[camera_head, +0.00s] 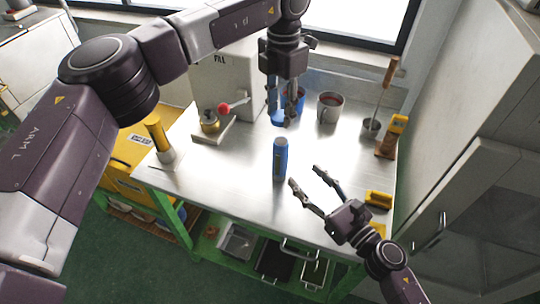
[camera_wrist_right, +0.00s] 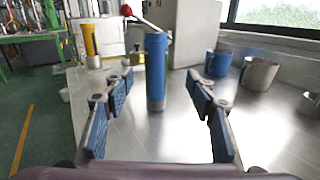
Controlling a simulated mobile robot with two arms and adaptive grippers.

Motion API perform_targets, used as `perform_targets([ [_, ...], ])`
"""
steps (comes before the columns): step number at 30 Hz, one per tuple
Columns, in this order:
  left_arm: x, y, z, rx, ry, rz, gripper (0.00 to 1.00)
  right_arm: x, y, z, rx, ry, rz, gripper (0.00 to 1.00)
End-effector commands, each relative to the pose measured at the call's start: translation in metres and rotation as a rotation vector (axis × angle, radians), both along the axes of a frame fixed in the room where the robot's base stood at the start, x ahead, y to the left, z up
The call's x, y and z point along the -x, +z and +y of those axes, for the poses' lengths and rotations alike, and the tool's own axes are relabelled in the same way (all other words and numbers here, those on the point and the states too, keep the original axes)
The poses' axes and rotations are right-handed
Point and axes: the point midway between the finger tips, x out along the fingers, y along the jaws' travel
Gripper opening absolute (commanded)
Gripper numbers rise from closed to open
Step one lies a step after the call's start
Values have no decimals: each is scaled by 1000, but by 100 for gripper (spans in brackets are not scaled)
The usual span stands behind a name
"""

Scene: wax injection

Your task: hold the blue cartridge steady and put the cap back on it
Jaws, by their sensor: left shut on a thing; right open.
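The blue cartridge (camera_head: 280,160) stands upright on the metal table. It also shows upright in the right wrist view (camera_wrist_right: 156,75), between and beyond my right fingers. My left gripper (camera_head: 284,120) points down above the table, behind the cartridge in the head view. It is shut on a small blue piece at its fingertips, probably the cap; the fingers and their blue pads hide most of it. My right gripper (camera_head: 304,175) is open and empty, with its fingers pointing toward the cartridge and not touching it.
A filling machine (camera_head: 222,80) with a red-knobbed lever (camera_head: 224,108) stands at the back. A grey mug (camera_head: 329,108) and a blue mug (camera_wrist_right: 218,63) are to its right. A yellow cylinder (camera_head: 157,133) stands at the left. The tabletop around the cartridge is clear.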

Motion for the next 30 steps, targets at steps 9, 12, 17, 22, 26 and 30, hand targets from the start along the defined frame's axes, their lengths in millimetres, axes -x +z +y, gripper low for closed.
perform_targets([
  [9,0,0,-1,0,-1,0,21,3,-3,4,33,25,-19,52],
  [12,0,0,-1,0,-1,0,21,2,-2,4,32,24,-19,52],
  [17,0,0,-1,0,-1,0,21,-8,-2,11,31,22,-20,52],
  [22,0,0,-1,0,-1,0,21,-31,-2,29,29,23,-20,52],
  [26,0,0,-1,0,-1,0,21,-51,-2,45,30,23,-20,52],
  [30,0,0,-1,0,-1,0,21,-70,-2,61,28,23,-19,52],
])
